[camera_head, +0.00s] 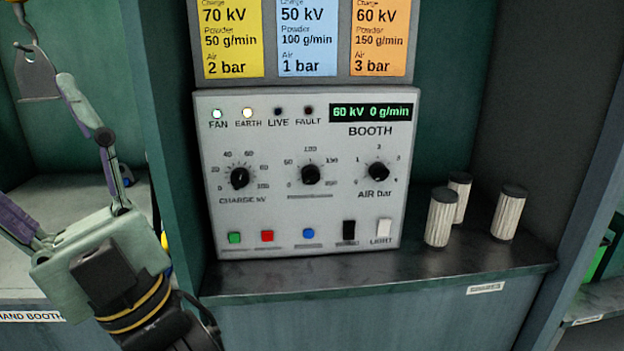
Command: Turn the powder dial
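The powder dial (311,174) is the middle of three black knobs on the white booth control panel (225,150). Its printed label is too blurred to read. The panel's green display (372,112) reads 60 kV 0 g/min. My gripper (24,135) is at the left, well apart from the panel. Its fingers point up and are spread, with nothing seen between them. The left finger runs out of the frame. The charge dial (239,178) and the air dial (379,172) flank the powder dial.
Yellow, blue and orange setting cards (307,38) hang above the panel. Green, red and blue buttons and two switches line its bottom. Several pleated cylinders (441,218) stand on the shelf to the right. A metal hook piece (36,75) hangs near my gripper. A green post (165,130) stands between gripper and panel.

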